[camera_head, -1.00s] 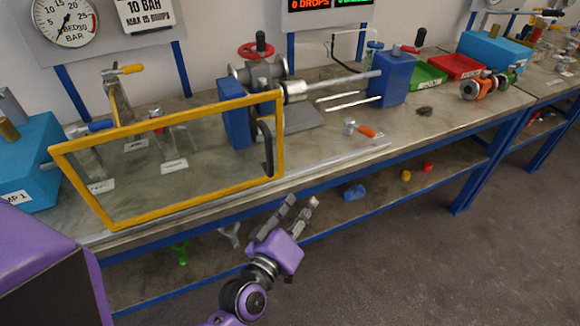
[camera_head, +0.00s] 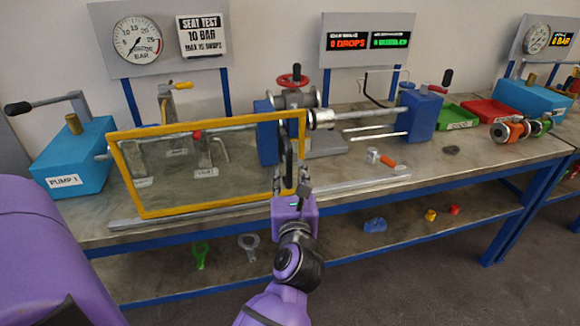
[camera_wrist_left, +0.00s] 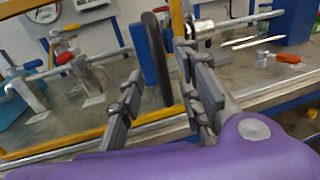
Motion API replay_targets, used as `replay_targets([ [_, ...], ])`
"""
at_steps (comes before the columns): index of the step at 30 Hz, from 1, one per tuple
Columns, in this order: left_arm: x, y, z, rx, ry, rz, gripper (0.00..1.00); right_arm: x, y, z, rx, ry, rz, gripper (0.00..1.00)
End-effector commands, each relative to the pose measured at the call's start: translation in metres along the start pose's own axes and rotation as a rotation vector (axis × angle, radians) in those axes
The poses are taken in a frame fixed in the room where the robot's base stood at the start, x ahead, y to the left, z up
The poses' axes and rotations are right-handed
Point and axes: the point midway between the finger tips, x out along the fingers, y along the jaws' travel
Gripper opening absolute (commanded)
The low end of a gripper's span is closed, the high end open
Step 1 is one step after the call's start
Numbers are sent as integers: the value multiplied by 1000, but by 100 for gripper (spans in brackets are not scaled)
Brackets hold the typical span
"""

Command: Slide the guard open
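The guard (camera_head: 210,125) is a clear panel in a yellow frame, standing on a rail (camera_head: 345,190) along the front of the bench. Its black upright handle (camera_head: 288,163) is at the frame's right end; it also shows in the wrist view (camera_wrist_left: 160,60). My left gripper (camera_head: 291,184) is just below and in front of the handle in the head view. In the wrist view its fingers (camera_wrist_left: 157,75) are spread apart, with the handle appearing between them. Whether a finger touches the handle or frame, I cannot tell. My right gripper is not in view.
A small orange-handled tool (camera_head: 386,160) lies right of the guard, behind the rail. The rail's right part is clear.

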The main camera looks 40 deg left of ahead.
Motion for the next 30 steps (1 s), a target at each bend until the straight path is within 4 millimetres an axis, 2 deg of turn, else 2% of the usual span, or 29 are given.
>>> replay_targets([
  [3, 22, -1, 4, 3, -5, -1, 33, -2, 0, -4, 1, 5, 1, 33],
  [9, 47, -1, 3, 3, -5, -1, 33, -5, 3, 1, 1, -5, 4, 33],
  [20, 54, 0, 1, 4, -3, -1, 33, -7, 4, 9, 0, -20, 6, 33],
  [28, 54, 0, 1, 4, -3, -1, 0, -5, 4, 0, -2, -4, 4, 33],
  [30, 54, 0, 1, 4, -3, -1, 0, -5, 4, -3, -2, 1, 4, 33],
])
